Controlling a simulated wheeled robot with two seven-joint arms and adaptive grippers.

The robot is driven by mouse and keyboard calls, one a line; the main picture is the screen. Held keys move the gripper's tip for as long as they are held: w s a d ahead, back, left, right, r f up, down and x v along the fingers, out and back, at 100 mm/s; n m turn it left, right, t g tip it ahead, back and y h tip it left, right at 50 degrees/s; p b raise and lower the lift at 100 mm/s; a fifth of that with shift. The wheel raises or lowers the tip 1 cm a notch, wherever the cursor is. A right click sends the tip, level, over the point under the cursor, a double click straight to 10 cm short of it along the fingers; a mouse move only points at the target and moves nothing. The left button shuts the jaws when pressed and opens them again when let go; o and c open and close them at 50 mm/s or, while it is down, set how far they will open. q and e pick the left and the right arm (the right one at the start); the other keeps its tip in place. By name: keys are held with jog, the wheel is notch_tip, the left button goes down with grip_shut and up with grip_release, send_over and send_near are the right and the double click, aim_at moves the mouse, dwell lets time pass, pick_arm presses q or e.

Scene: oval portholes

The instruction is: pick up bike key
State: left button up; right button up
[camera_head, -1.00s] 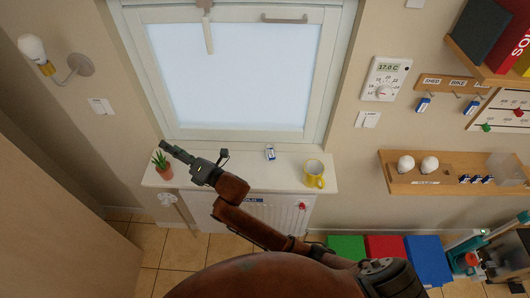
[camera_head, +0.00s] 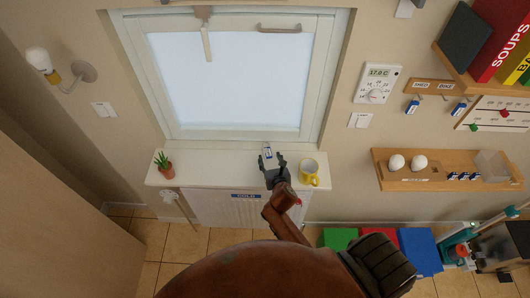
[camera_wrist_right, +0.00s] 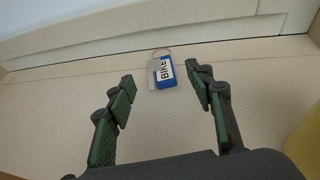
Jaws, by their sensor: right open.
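The bike key (camera_head: 268,152) lies on the white windowsill (camera_head: 220,160) below the window. In the right wrist view it is a blue tag (camera_wrist_right: 166,72) lettered BIKE with a metal ring and key. My right gripper (camera_head: 272,161) is open over the sill at the key. In the right wrist view the key lies ahead, between the lines of the two green-padded fingers (camera_wrist_right: 160,78), and nothing is held. My left gripper is not in view.
A yellow mug (camera_head: 310,173) stands on the sill just right of my gripper. A potted plant (camera_head: 164,165) stands at the sill's left end. A hook rack (camera_head: 440,88) marked SHED and BIKE holds blue-tagged keys on the right wall. A wooden shelf (camera_head: 440,183) is below it.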

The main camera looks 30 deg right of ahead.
aim_at(267, 150)
jog(key=x, duration=0.5)
jog(key=shift+w+f+p, duration=0.2)
jog(key=shift+w+p, duration=0.05)
jog(key=shift+p, duration=0.05)
jog(key=shift+s, duration=0.1)
jog(key=shift+c, duration=0.7)
jog(key=c, duration=1)
jog(key=shift+r, duration=0.15)
